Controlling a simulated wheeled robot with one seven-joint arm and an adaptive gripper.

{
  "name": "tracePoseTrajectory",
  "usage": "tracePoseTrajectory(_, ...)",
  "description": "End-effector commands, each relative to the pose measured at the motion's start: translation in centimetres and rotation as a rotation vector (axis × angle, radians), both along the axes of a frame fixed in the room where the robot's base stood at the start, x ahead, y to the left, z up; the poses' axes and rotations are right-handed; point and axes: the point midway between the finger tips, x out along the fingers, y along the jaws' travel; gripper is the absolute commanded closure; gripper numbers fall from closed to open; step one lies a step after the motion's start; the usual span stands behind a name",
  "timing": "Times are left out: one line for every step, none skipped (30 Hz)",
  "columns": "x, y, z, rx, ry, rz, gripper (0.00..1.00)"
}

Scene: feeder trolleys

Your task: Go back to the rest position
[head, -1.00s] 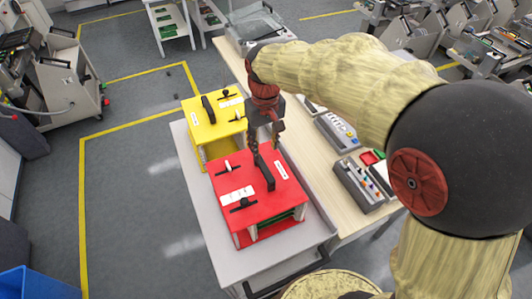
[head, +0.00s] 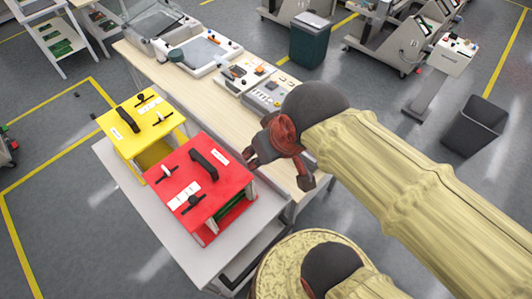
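My gripper (head: 279,172) is in the middle of the head view, beyond the dark wrist joint with its red cap. Two dark finger parts stand apart, and nothing shows between them. The red box (head: 225,172) has a black handle on top and stands on a grey trolley (head: 118,172). The yellow box (head: 128,112), also with a black handle, stands behind it on the same trolley. Neither box is held.
A long wooden bench (head: 215,100) with panels and devices runs behind the trolley. A dark green bin (head: 310,42) stands at the back, and a black bin (head: 475,125) stands at the right. Grey machines line the back right.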

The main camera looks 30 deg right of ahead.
Motion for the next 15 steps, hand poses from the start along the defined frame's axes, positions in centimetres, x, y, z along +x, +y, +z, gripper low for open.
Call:
tracePoseTrajectory(-0.41, -0.15, -0.05, 0.0, -0.011, -0.007, 0.63)
tracePoseTrajectory(-0.57, -0.21, -0.09, 0.0, -0.014, -0.009, 0.63)
tracePoseTrajectory(-0.69, -0.25, -0.18, 0.001, -0.016, -0.011, 0.63)
tracePoseTrajectory(-0.74, -0.26, -0.22, 0.0, -0.016, -0.011, 0.63)
tracePoseTrajectory(-0.76, -0.27, -0.23, 0.0, -0.017, -0.011, 0.63)
tracePoseTrajectory(-0.75, -0.26, -0.22, 0.0, -0.016, -0.011, 0.63)
tracePoseTrajectory(-0.74, -0.26, -0.22, 0.001, -0.016, -0.011, 0.63)
tracePoseTrajectory(-0.73, -0.25, -0.21, 0.001, -0.016, -0.011, 0.63)
tracePoseTrajectory(-0.72, -0.25, -0.21, 0.001, -0.016, -0.011, 0.63)
tracePoseTrajectory(-0.72, -0.25, -0.21, 0.001, -0.016, -0.011, 0.63)
tracePoseTrajectory(-0.71, -0.25, -0.21, 0.001, -0.016, -0.01, 0.63)
tracePoseTrajectory(-0.71, -0.24, -0.27, 0.001, -0.016, -0.01, 0.63)
tracePoseTrajectory(-0.71, -0.24, -0.37, 0.001, -0.016, -0.01, 0.63)
tracePoseTrajectory(-0.7, -0.24, -0.51, 0.001, -0.016, -0.01, 0.63)
tracePoseTrajectory(-0.71, -0.24, -0.81, 0.001, -0.016, -0.01, 0.63)
